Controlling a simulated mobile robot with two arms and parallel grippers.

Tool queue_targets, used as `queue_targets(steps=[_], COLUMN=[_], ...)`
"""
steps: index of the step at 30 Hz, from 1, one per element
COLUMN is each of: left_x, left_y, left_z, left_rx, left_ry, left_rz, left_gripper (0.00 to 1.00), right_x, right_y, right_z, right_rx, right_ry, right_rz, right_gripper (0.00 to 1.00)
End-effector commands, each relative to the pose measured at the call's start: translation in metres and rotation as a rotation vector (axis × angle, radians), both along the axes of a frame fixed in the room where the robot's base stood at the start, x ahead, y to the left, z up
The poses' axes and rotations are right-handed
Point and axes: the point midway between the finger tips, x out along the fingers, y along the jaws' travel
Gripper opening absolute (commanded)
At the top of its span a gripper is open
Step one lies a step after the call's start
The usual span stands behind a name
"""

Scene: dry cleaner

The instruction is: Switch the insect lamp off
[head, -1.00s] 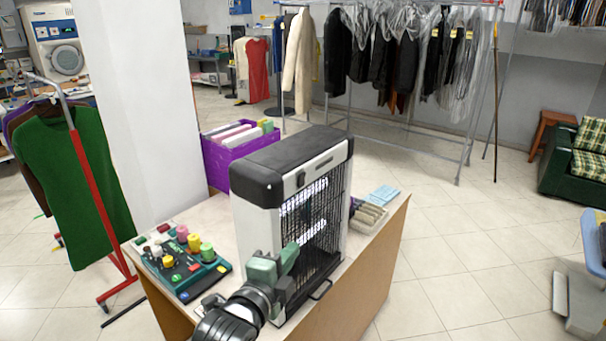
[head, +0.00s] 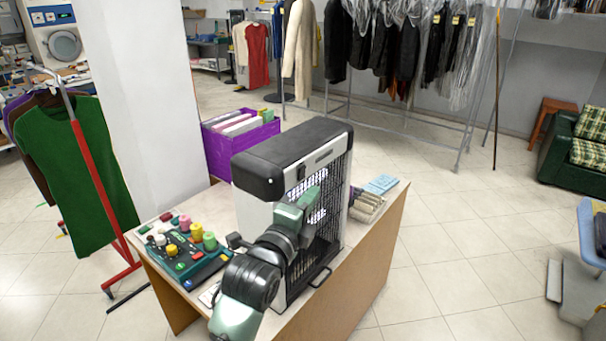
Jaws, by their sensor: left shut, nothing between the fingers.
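The insect lamp (head: 262,177) is a white box with a black top and a dark front grille. It stands upright on a wooden table (head: 382,248). Bright light shows behind its grille. My left gripper (head: 305,197) is in front of the lamp, below that band, and covers part of the grille. It is shut and empty. I cannot tell whether it touches the lamp. My right gripper is not in view.
A sewing kit tray with colourful thread spools (head: 183,250) lies left of the lamp. A purple crate (head: 240,148) stands behind. Grey rolls (head: 367,206) and blue cards (head: 381,184) lie at the table's right. A rack with a green garment (head: 75,175) stands at left.

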Motion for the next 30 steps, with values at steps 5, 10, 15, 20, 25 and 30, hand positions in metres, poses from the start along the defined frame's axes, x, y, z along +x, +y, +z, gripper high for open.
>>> queue_targets(steps=[5, 10, 15, 20, 25, 30], left_x=[0.032, 0.05, 0.058, 0.06, 0.06, 0.065], left_y=[-0.013, 0.003, 0.014, 0.018, 0.018, 0.017], left_z=[0.005, 0.007, 0.007, 0.006, 0.006, 0.004], left_rx=[-0.001, 0.002, 0.0, 0.001, 0.0, 0.001], left_ry=[0.002, 0.001, 0.001, 0.0, 0.0, -0.001], left_rz=[0.0, 0.003, 0.0, 0.001, 0.001, -0.001], left_gripper=[0.0, 0.0, 0.0, 0.0, 0.0, 0.0], right_x=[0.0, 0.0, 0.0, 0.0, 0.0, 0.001], right_y=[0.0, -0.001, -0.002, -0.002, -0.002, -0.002], right_z=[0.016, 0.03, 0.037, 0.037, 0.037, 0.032], right_rx=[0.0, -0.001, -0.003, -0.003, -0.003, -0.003], right_ry=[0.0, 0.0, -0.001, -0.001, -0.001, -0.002], right_rz=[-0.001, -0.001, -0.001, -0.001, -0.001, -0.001], right_gripper=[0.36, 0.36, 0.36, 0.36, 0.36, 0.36])
